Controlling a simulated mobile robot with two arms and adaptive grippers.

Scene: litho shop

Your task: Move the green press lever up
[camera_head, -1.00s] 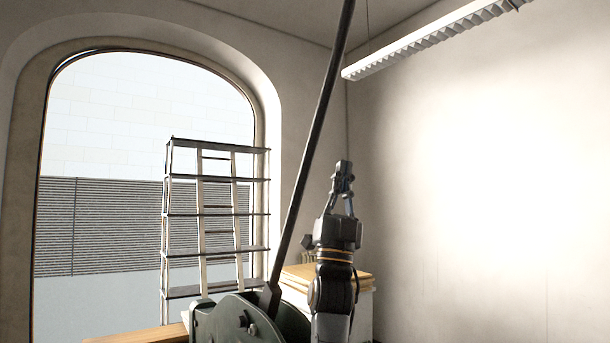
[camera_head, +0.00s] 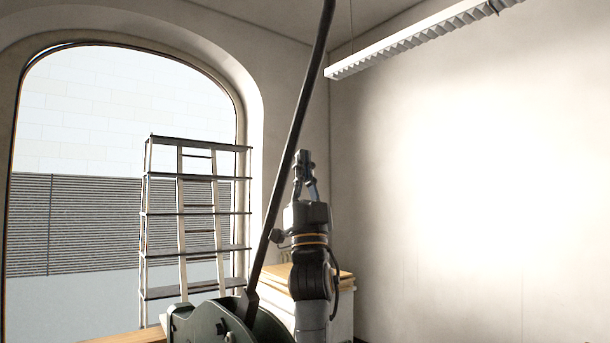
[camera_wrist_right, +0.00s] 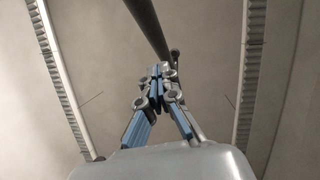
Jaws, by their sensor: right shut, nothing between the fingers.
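The press lever (camera_head: 297,130) is a long dark rod in the head view. It rises from the green press body (camera_head: 215,322) at the bottom and leans to the right, leaving the picture at the top. My right gripper (camera_head: 303,158) points up just right of the rod, shut and empty. In the right wrist view the rod (camera_wrist_right: 146,22) passes behind and above the shut fingers (camera_wrist_right: 157,72). I cannot tell whether they touch it. My left gripper is not in view.
A shelf rack (camera_head: 197,214) with a ladder stands before the large arched window. Wooden boards (camera_head: 340,276) lie on a white cabinet behind my right arm. A strip lamp (camera_head: 420,38) hangs at the upper right. The space before the right wall is free.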

